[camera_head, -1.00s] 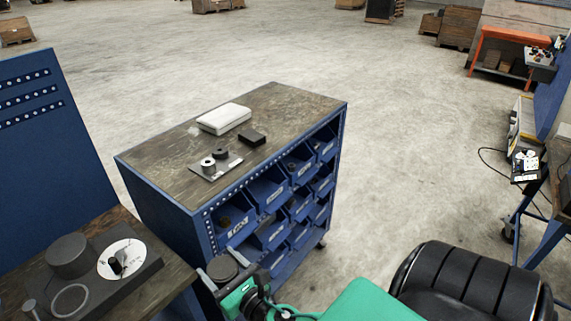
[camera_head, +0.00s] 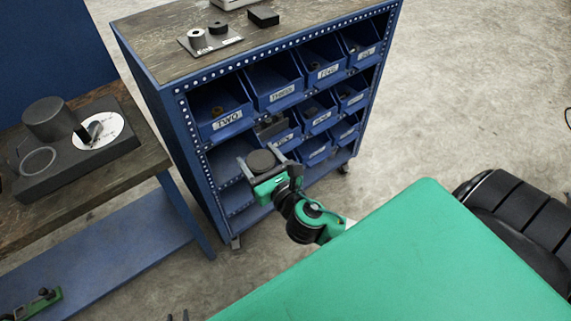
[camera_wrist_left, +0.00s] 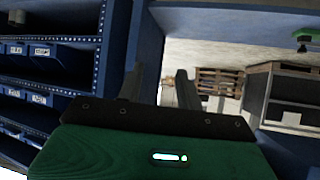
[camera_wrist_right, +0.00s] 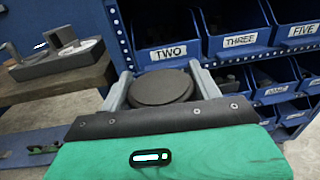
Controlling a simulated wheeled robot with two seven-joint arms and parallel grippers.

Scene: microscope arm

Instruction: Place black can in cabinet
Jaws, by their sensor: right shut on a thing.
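The black can (camera_head: 262,161) is a dark round-topped cylinder, upright between the fingers of my right gripper (camera_head: 265,170). In the right wrist view the can (camera_wrist_right: 160,87) sits between both fingers, its lower part hidden. My right gripper is shut on it, in front of the blue cabinet (camera_head: 160,110). In the head view the can overlaps the bin-free left compartment below the bin labelled TWO (camera_head: 226,121); I cannot tell whether it is inside.
Small parts (camera_head: 205,40) lie on the cabinet's top. A workbench (camera_head: 140,166) with a dark fixture (camera_head: 70,158) stands at left, a green tool (camera_head: 40,303) on its lower shelf.

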